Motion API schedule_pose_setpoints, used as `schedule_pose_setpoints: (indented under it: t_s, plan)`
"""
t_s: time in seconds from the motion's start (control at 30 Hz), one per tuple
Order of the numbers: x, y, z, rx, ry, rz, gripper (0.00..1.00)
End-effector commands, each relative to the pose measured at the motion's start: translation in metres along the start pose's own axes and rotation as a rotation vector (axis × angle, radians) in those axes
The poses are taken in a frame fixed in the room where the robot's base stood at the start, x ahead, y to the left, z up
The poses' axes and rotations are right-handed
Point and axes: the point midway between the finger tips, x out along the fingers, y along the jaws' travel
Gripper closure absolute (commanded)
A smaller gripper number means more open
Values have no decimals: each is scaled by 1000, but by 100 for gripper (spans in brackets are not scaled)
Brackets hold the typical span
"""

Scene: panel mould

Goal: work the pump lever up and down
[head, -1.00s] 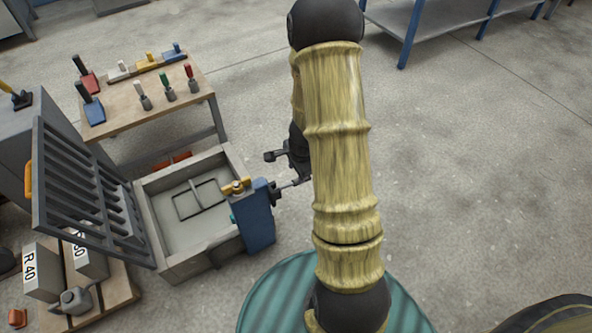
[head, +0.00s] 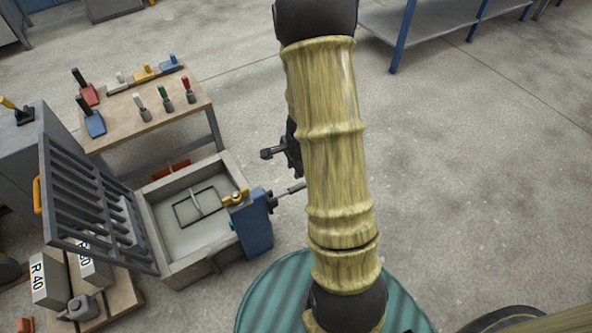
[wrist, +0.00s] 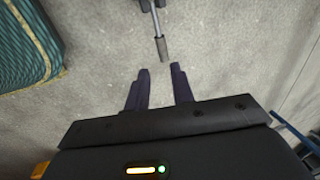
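The pump lever (head: 289,190) is a thin rod with a grey grip, sticking out to the right from the blue pump box (head: 257,225) on the side of the mould. In the wrist view the lever's grip (wrist: 161,48) points down towards my gripper (wrist: 161,70). The two dark fingers are apart with nothing between them. The grip's end lies just beyond the fingertips, roughly in line with the gap, and no contact shows. In the head view my arm hides the lever's far end and most of my gripper; a dark part of it (head: 272,153) shows above the lever.
The grey mould tray (head: 168,268) has its slatted lid (head: 85,215) raised on the left. A wooden table (head: 125,133) with several hand tools stands behind. Blocks marked R 40 (head: 47,280) stand front left.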

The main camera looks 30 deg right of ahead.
Motion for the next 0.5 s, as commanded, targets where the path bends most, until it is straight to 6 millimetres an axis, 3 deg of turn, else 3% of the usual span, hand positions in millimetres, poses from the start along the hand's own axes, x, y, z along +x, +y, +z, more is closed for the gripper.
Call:
schedule_pose_setpoints:
  t_s: [0.03,0.1,0.3,0.5]
  plan:
    - [-4,-1,3,-20,-3,-4,86]
    - [-13,-3,9,-74,-11,-12,100]
    - [-68,-6,49,-429,-47,-52,100]
    - [-134,14,92,-929,-51,-71,100]
